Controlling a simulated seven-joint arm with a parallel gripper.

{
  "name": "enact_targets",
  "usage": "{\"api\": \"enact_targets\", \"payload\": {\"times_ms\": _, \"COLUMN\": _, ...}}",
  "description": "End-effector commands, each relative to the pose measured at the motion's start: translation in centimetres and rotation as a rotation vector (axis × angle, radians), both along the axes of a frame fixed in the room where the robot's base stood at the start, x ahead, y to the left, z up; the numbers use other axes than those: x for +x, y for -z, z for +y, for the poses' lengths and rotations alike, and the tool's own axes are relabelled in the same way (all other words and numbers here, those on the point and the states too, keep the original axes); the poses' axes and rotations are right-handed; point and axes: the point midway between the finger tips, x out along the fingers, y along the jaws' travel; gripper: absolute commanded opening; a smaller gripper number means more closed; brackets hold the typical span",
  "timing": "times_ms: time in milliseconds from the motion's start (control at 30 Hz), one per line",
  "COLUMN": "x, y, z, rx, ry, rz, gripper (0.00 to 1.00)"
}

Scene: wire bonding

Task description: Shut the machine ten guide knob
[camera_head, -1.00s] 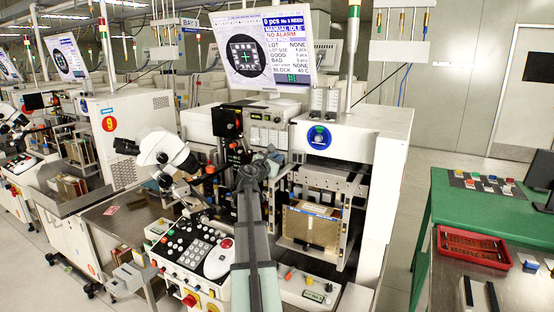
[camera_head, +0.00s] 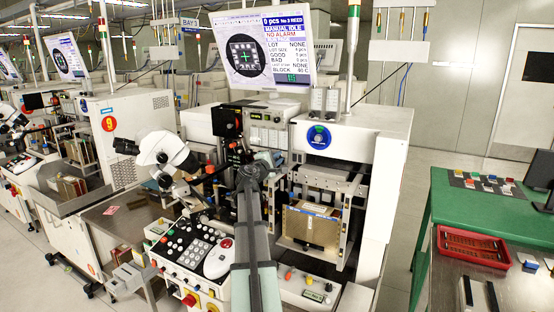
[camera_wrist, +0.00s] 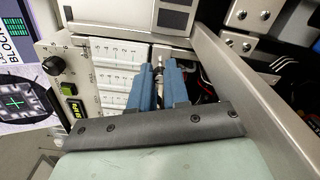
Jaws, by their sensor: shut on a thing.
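In the wrist view the two blue fingers of my gripper (camera_wrist: 160,72) are shut on a small, thin, pale metal piece, the guide knob (camera_wrist: 159,68). The fingers hide most of it. In the head view machine ten, a white machine with a blue round badge (camera_head: 319,137), stands in the centre. My arm reaches up in front of its middle, and its wrist hides the fingers and the knob there.
A panel of white switch blocks (camera_wrist: 118,75) and a black dial (camera_wrist: 54,66) lie left of my fingers. A long metal rail (camera_wrist: 240,85) runs close on the right. A button console (camera_head: 195,250) and microscope (camera_head: 165,155) stand left of my arm.

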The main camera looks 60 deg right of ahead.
Motion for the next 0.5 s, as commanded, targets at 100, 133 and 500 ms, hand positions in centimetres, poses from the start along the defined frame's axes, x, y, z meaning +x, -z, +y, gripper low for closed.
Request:
{"api": "enact_targets", "payload": {"times_ms": 100, "x": -0.02, "y": 0.06, "z": 0.05, "rx": 0.000, "ry": 0.000, "rz": -0.099, "gripper": 0.00}}
{"api": "enact_targets", "payload": {"times_ms": 133, "x": -0.02, "y": 0.06, "z": 0.05, "rx": 0.000, "ry": 0.000, "rz": -0.122, "gripper": 0.00}}
{"api": "enact_targets", "payload": {"times_ms": 500, "x": -0.02, "y": 0.09, "z": 0.06, "rx": 0.001, "ry": 0.000, "rz": -0.329, "gripper": 0.00}}
